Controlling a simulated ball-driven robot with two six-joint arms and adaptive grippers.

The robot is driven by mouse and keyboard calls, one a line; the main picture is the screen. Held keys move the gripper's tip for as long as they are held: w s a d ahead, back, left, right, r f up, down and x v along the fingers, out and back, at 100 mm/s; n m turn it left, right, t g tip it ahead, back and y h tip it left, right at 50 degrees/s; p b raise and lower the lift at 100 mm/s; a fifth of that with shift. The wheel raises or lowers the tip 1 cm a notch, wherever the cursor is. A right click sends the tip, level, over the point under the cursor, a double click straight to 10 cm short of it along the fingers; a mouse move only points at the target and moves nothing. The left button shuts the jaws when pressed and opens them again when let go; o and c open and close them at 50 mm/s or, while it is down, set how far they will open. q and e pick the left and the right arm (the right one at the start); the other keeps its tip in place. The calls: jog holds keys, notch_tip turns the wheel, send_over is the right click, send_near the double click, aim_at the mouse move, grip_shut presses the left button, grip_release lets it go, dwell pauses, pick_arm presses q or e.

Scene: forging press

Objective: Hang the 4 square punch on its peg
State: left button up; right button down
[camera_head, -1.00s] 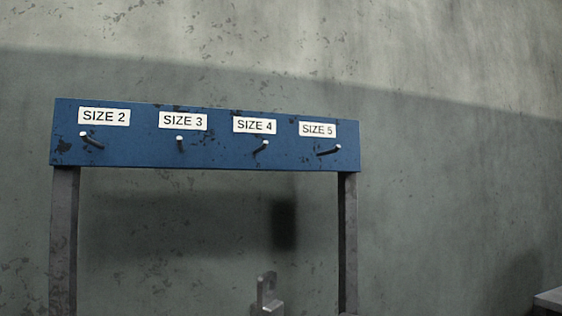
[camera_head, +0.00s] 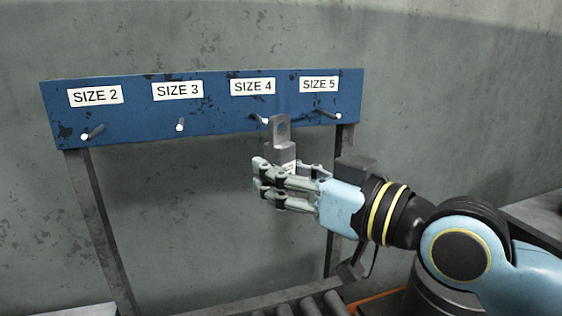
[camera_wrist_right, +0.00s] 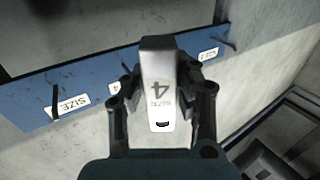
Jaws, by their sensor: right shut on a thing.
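My right gripper (camera_head: 283,183) is shut on the square punch (camera_head: 281,142), a grey metal block with a hole through its upper end. The punch is held upright, hole upward. In the head view the punch's top overlaps the lower edge of the blue board, just right of and below the tip of the SIZE 4 peg (camera_head: 262,120). The gap in depth between punch and peg cannot be told. My left gripper is not in view.
The blue board (camera_head: 215,125) carries labels SIZE 2, SIZE 3, SIZE 4 and SIZE 5. The SIZE 2 peg (camera_head: 91,132), SIZE 3 peg (camera_head: 180,125) and SIZE 5 peg (camera_head: 328,114) are bare. Rollers (camera_head: 310,306) lie below. The wall is behind the rack.

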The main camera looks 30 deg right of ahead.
jog(key=w+d+f+b, duration=0.1)
jog(key=w+d+b, duration=0.1)
jog(key=w, duration=0.7)
jog(key=shift+w+d+f, duration=0.15)
jog(key=shift+w+d, duration=0.05)
jog(key=shift+w, duration=0.05)
dwell(0.6)
dwell(0.6)
jog(key=c, duration=1)
grip_release()
jog(key=shift+o, duration=0.2)
jog(key=shift+f, duration=0.15)
